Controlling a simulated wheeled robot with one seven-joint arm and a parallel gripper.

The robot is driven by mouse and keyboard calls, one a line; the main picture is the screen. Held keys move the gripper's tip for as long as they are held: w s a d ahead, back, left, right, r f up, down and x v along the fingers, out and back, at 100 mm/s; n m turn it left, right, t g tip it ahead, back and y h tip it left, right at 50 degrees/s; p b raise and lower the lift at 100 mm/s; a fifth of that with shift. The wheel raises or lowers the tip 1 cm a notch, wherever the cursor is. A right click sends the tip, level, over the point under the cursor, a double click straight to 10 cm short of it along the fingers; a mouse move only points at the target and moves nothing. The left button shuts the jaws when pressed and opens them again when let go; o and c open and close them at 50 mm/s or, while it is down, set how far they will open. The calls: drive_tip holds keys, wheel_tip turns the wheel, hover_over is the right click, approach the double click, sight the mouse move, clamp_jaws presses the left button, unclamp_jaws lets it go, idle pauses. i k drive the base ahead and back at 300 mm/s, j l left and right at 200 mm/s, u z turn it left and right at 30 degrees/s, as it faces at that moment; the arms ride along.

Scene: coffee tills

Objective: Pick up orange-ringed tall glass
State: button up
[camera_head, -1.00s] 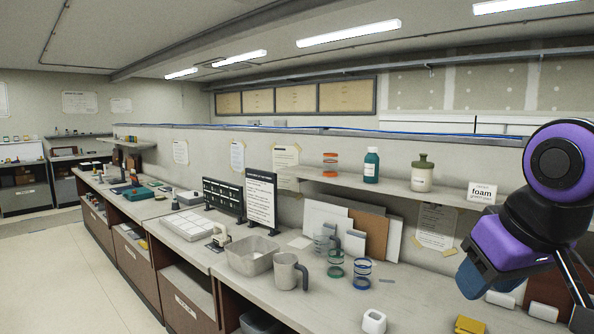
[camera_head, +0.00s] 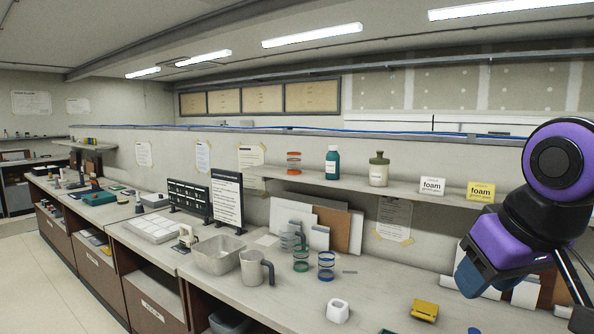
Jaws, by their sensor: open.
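The orange-ringed tall glass (camera_head: 294,163) stands upright on the wall shelf, left of a teal bottle (camera_head: 332,162). It is clear with orange bands. My gripper (camera_head: 470,285) is at the right of the view, over the counter, well to the right of the glass and lower in the picture. It is open and its fingertips are seen only in part. Other ringed glasses stand on the counter below: a green-ringed one (camera_head: 301,261), a blue-ringed one (camera_head: 326,266) and a clear one (camera_head: 288,240) behind them.
On the counter stand a grey bin (camera_head: 218,256), a grey jug (camera_head: 255,268), a white block (camera_head: 338,311) and a yellow block (camera_head: 424,310). Boards lean against the wall.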

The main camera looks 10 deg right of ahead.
sight(293, 158)
drive_tip(key=i+j+z, duration=0.1)
drive_tip(key=i+j, duration=0.15)
drive_tip(key=j, duration=0.15)
drive_tip(key=i+j+z, duration=0.1)
drive_tip(key=i+j, duration=0.15)
drive_tip(key=j, duration=0.15)
drive_tip(key=i+j+z, duration=0.1)
drive_tip(key=j, duration=0.3)
drive_tip(key=i, duration=0.1)
